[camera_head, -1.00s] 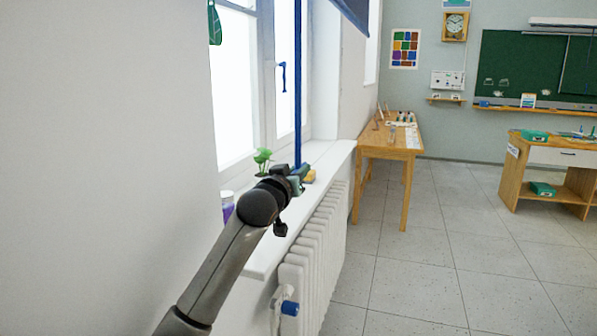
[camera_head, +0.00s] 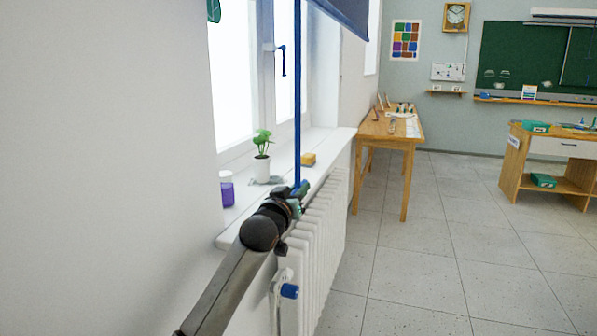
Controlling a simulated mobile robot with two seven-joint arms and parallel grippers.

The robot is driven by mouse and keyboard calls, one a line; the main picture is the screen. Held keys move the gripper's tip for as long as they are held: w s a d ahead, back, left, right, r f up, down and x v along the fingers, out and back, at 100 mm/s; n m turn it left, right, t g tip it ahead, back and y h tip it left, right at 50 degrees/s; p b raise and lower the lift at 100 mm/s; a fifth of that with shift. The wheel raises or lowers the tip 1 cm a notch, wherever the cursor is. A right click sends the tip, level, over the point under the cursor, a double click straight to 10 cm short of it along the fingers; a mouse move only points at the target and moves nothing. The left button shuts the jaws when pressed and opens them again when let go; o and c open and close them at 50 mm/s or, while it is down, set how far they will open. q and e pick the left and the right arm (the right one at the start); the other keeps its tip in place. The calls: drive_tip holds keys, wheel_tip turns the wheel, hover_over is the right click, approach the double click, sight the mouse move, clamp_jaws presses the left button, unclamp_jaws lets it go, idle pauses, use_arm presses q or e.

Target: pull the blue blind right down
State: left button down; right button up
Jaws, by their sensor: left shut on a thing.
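The blue blind (camera_head: 345,12) shows as a dark blue edge at the top of the view, in front of the window (camera_head: 238,80). A blue pull strap (camera_head: 298,100) hangs straight down from it to my left gripper (camera_head: 300,193). My left gripper is shut on the strap's lower end, just in front of the window sill and above the radiator. The arm partly hides the fingers. Most of the blind is above the picture. My right gripper is not in view.
A white radiator (camera_head: 318,235) with a blue valve knob is below. A wooden table (camera_head: 385,140) stands beyond; the floor on the right is open.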

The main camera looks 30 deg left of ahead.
use_arm(q)
wheel_tip(320, 180, down, 5)
drive_tip(key=shift+a+r+b, duration=0.15)
drive_tip(key=shift+r+b, duration=0.05)
drive_tip(key=shift+b, duration=0.25)
drive_tip(key=c, duration=0.8)
unclamp_jaws()
drive_tip(key=shift+r, duration=0.15)
drive_tip(key=p+v, duration=0.1)
drive_tip(key=v, duration=1.1)
drive_tip(key=shift+s, duration=0.3)
